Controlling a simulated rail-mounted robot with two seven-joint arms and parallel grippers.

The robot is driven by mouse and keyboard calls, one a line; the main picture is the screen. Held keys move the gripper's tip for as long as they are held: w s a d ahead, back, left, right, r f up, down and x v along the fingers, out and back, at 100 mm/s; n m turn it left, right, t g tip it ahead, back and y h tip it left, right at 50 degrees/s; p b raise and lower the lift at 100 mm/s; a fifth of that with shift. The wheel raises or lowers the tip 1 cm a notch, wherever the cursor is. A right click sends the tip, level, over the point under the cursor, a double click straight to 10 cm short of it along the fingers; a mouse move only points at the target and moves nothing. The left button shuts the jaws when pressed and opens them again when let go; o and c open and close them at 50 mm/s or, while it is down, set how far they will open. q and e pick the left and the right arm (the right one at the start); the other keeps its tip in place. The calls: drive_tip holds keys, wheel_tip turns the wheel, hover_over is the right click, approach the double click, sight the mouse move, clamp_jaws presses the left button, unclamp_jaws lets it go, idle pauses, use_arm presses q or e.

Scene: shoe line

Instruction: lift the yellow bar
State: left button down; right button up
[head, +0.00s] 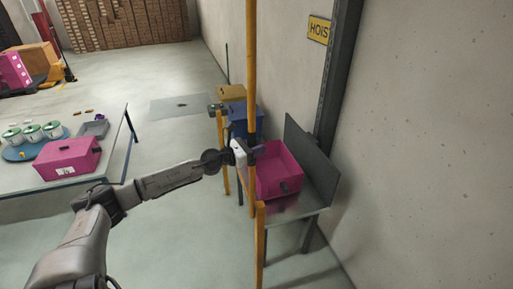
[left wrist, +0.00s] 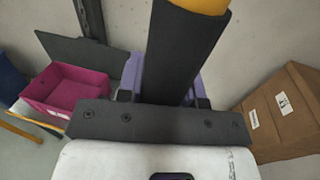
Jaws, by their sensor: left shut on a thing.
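The yellow bar (head: 251,70) stands about upright in the head view, and its top runs out of the frame. My left gripper (head: 257,151) is at the bar's lower visible part. In the left wrist view the purple fingers of my left gripper (left wrist: 163,82) are shut around a dark sleeve (left wrist: 182,50), with the bar's yellow (left wrist: 205,5) showing above it. The fingertips are partly hidden behind the sleeve. My right gripper is not in view.
Yellow posts (head: 260,245) stand by a bench with a pink crate (head: 280,172). Blue and yellow crates are behind it. A table at left holds a pink box (head: 68,158) and several cans. Cardboard boxes (left wrist: 285,112) show in the left wrist view. A wall closes the right side.

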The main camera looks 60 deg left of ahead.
use_arm(q)
drive_tip(key=shift+f, duration=0.15)
drive_tip(key=c, duration=0.8)
unclamp_jaws()
drive_tip(key=shift+s, duration=0.65)
drive_tip(key=s+b, duration=0.1)
drive_tip(key=s, duration=1.1)
drive_tip(key=shift+s+a, duration=0.1)
drive_tip(key=shift+s, duration=0.15)
